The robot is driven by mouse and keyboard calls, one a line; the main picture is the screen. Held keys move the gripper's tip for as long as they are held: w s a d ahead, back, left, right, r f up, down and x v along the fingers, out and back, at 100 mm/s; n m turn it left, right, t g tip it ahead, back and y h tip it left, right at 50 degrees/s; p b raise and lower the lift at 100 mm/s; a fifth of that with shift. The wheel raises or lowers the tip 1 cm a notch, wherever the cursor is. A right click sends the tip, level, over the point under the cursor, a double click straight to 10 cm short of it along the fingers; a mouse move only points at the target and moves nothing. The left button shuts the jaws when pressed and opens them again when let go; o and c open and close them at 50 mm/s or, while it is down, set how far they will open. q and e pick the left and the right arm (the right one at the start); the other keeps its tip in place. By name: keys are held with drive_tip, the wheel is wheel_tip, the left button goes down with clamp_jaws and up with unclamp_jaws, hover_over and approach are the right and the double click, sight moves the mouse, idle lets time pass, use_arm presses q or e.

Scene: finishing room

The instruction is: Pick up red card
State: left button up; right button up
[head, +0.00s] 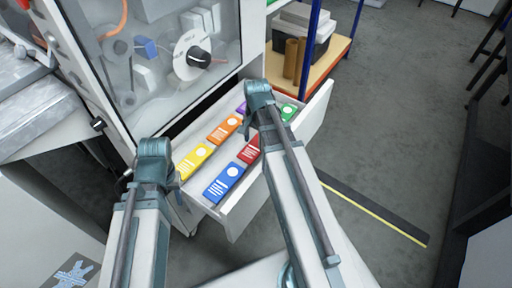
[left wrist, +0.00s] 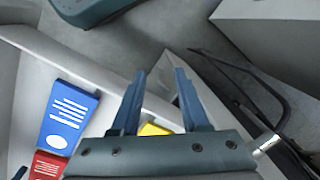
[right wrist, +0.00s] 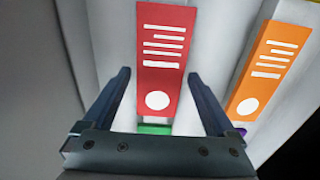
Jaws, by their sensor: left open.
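The red card (head: 249,151) lies in the open drawer (head: 238,222), between the blue card (head: 222,184) and the green card (head: 288,112). My right arm hides part of it in the head view. In the right wrist view the red card (right wrist: 164,50) lies ahead of my right gripper (right wrist: 159,73), which is open and empty. The card lines up with the gap between its fingers. My left gripper (left wrist: 160,71) is open and empty, over the drawer's left end near the yellow card (head: 194,160). The red card's edge (left wrist: 46,166) shows in the left wrist view.
An orange card (head: 224,128) and a purple card (head: 240,109) lie in the drawer's other row, against the glass-fronted cabinet (head: 150,60). A shelf (head: 330,62) with a dark bin and brown rolls stands behind.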

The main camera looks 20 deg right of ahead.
drive_tip(key=c, duration=1)
use_arm(q)
drive_tip(key=shift+r, duration=0.1)
use_arm(e)
drive_tip(key=shift+r, duration=0.15)
drive_tip(key=shift+c, duration=0.2)
